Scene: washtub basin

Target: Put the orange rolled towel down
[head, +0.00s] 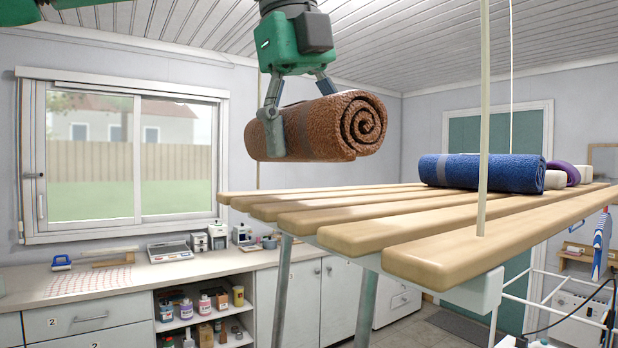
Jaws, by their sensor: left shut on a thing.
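The rolled towel (320,128) is a rusty orange-brown roll with its spiral end facing right and toward me. My left gripper (300,118) comes down from above and is shut on it. One finger lies across the near left side of the roll; the other goes behind it and its tip is hidden. The towel is held in the air above the left part of a slatted wooden rack (400,226), with a gap below it. My right gripper is not in view.
A blue rolled towel (485,172) lies on the rack's far right, with cream and purple rolls (568,172) behind it. The rack's left and middle slats are bare. Thin vertical cords (484,100) hang at the rack. A counter (130,278) runs below the window.

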